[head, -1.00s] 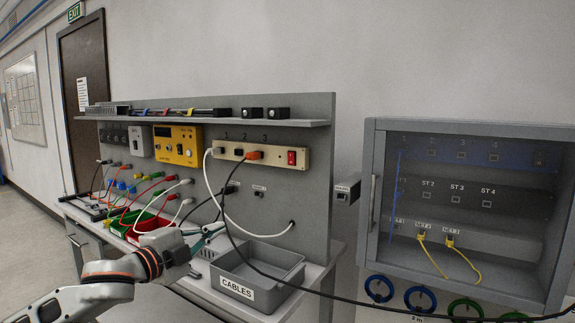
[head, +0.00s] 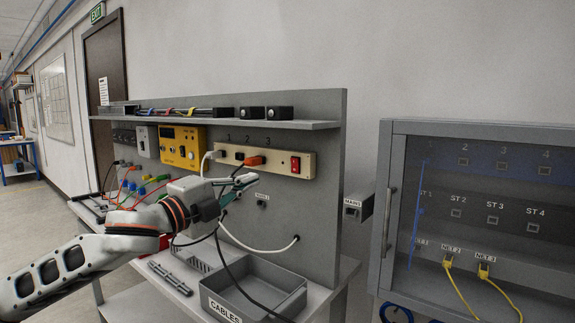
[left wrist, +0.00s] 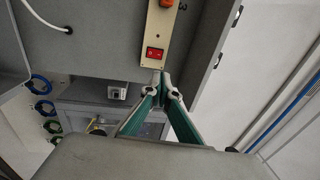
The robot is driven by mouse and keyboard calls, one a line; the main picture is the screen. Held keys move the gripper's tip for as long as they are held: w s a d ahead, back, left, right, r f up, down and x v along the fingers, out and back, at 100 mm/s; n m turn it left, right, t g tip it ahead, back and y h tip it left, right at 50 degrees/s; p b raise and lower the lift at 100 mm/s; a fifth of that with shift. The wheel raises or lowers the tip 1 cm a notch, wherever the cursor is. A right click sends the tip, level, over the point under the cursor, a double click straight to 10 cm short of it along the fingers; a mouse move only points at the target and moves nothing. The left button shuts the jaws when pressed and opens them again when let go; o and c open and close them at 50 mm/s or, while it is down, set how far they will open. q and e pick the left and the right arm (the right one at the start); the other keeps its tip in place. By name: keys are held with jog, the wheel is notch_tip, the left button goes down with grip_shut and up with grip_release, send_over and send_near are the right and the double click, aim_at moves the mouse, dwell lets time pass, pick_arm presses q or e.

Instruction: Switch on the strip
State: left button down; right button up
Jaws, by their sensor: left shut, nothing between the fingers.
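The beige power strip (head: 279,160) is fixed to the grey upright panel below the shelf. A white plug (head: 210,156) and an orange plug (head: 252,161) sit in it. Its red switch (head: 295,164) is at the right end. The strip (left wrist: 155,28) and red switch (left wrist: 154,53) also show in the left wrist view. My left gripper (head: 252,179) is shut and empty, below and left of the switch. In the left wrist view its fingertips (left wrist: 162,76) are close together just below the strip's end. Whether they touch it is unclear. My right gripper is not in view.
A grey cable bin (head: 290,284) stands on the bench below. A white cable (head: 262,250) and a black cable hang in front of the panel. A MAINS box (head: 353,209) and a glass-fronted cabinet (head: 389,208) are to the right. The shelf (head: 320,124) overhangs the strip.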

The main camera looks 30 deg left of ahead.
pick_arm(q)
jog(key=shift+w+b, duration=0.5)
jog(key=shift+w, duration=0.7)
jog(key=p, duration=0.2)
send_near(294, 160)
jog(key=w, duration=0.4)
jog(key=w+p, duration=0.1)
jog(key=w, duration=0.1)
jog(key=shift+w+d+r, duration=0.25)
jog(key=shift+w+r, duration=0.1)
jog(key=shift+w, duration=0.05)
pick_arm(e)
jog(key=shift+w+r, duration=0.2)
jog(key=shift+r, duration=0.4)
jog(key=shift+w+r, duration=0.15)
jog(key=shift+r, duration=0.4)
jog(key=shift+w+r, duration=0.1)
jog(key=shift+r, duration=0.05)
pick_arm(q)
jog(key=shift+w+r+p, duration=0.3)
jog(key=shift+r+p, duration=0.1)
jog(key=shift+p, duration=0.65)
jog(key=shift+f, duration=0.3)
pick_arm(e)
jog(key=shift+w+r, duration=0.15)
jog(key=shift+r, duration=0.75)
